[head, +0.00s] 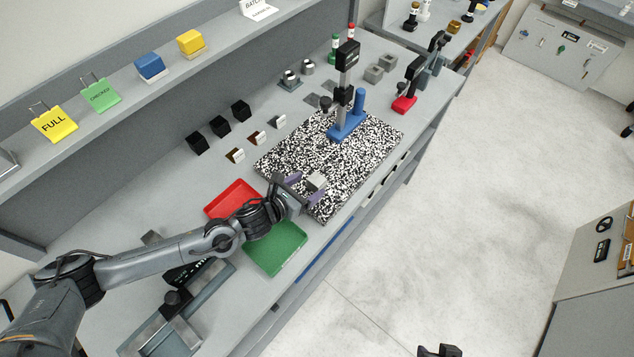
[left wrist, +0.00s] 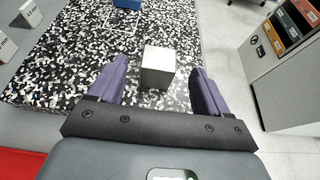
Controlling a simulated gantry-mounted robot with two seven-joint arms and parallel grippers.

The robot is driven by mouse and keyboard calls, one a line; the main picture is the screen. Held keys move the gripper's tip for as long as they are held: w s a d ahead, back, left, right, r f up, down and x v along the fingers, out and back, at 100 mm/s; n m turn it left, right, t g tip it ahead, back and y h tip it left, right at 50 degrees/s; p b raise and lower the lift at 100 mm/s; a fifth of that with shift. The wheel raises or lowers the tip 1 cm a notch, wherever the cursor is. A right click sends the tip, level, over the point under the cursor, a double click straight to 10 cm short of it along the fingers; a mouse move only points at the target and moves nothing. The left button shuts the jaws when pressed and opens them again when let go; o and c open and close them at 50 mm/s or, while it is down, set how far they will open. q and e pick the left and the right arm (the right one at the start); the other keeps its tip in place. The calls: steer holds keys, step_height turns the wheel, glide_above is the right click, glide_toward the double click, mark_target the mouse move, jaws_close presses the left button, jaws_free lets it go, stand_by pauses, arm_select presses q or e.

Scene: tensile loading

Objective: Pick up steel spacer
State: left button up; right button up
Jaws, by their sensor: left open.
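The steel spacer looks like a small pale metal block (head: 317,181) on the black-and-white speckled plate (head: 285,152). In the left wrist view the block (left wrist: 158,66) lies between and just ahead of the two purple fingertips. My left gripper (head: 304,187) is open, with clear gaps on both sides of the block, wider on the right. The left wrist view also shows the gripper (left wrist: 158,85). The fingers do not appear to touch the block; their exact height over it is hard to tell. A dark part low in the head view cannot be identified surely as my right gripper.
A blue-based test stand (head: 347,128) rises from the far part of the plate. A red tray (head: 226,196) and a green tray (head: 277,250) lie beside my left arm. Several black cubes (head: 219,126) stand left of the plate.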

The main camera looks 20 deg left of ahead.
mark_target(318, 178)
arm_select(q)
steer(key=shift+p+x, duration=0.3)
steer(key=shift+x, duration=2.3)
steer(key=c, duration=1.3)
steer(key=shift+r, duration=0.1)
jaws_close()
steer(key=shift+r, duration=0.1)
